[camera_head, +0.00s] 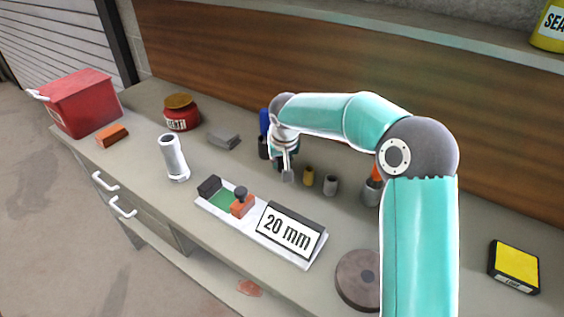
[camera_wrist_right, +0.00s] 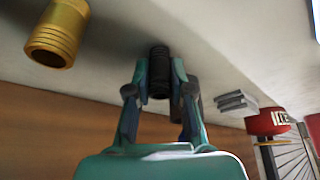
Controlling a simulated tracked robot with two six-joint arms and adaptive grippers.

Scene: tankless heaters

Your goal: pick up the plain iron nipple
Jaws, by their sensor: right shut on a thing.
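The plain iron nipple, a short dark threaded cylinder (camera_wrist_right: 158,72), is between the fingers of my right gripper (camera_wrist_right: 160,88) in the wrist view. The gripper is shut on it. In the head view my right gripper (camera_head: 286,168) points down at the bench behind the 20 mm block, and its fingers mostly hide the nipple. Whether the nipple touches the bench I cannot tell. A brass nipple (camera_head: 308,176) stands just right of the gripper; it also shows in the wrist view (camera_wrist_right: 56,36). A grey nipple (camera_head: 330,185) stands further right. My left gripper is not in view.
The white tray (camera_head: 268,241) with the "20 mm" block (camera_head: 290,230) lies in front of the gripper. A pale pipe (camera_head: 173,157) stands left. A brown disc (camera_head: 357,280) lies right.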

